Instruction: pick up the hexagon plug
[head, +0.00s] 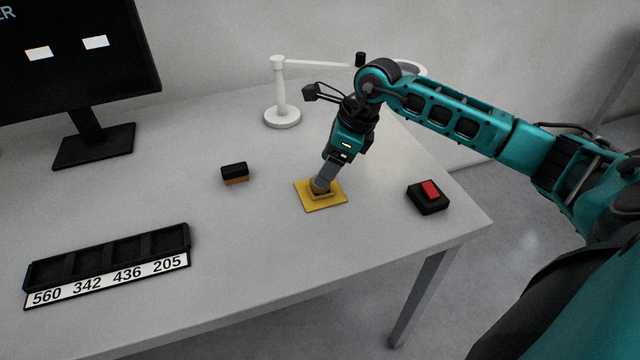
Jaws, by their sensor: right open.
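A yellow square plate (334,203) lies on the table with a raised yellow holder in its middle. A small tan-brown piece (318,187) sits at the holder; it may be the hexagon plug, but its shape is too small and too covered to tell. My right gripper (322,183) points down at this piece from above, its fingers at or around it. The fingers hide part of it, and I cannot tell whether they touch it. The right gripper is open. My left gripper is out of view.
A black-and-tan block (235,173) lies left of the plate. A black box with a red button (429,196) stands to the right, near the table edge. A numbered black tray (108,256), a monitor (80,60) and a white lamp (281,100) also stand on the table (240,240).

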